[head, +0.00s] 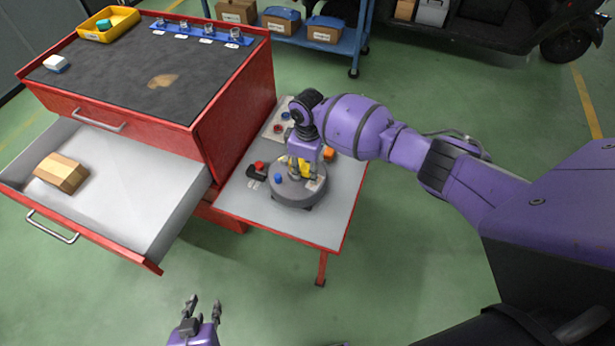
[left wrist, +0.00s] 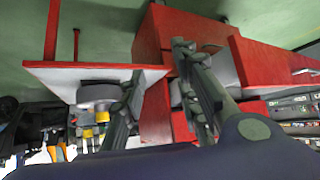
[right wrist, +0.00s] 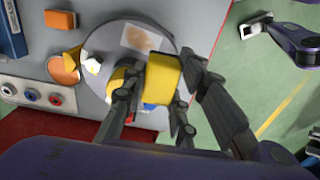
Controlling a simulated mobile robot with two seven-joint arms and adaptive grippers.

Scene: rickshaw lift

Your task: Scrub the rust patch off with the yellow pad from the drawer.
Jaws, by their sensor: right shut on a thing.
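My right gripper (head: 304,160) is shut on a yellow pad (right wrist: 162,80), low over the round grey disc (head: 297,192) on the side table. A pale square with a brown rust patch (right wrist: 140,38) lies on the disc, just beyond the pad in the right wrist view. Whether the pad touches the disc is hidden by the fingers. The open drawer (head: 150,170) holds a tan block (head: 62,172). My left gripper (head: 203,306) is open and empty, low in front of the cabinet. Its spread fingers also show in the left wrist view (left wrist: 155,60).
The red cabinet (head: 235,90) has a dark top with a brown stain (head: 162,81), a yellow tray (head: 108,24) and a blue rack (head: 200,34). Red and blue knobs and an orange item (head: 329,154) surround the disc. The floor in front is clear.

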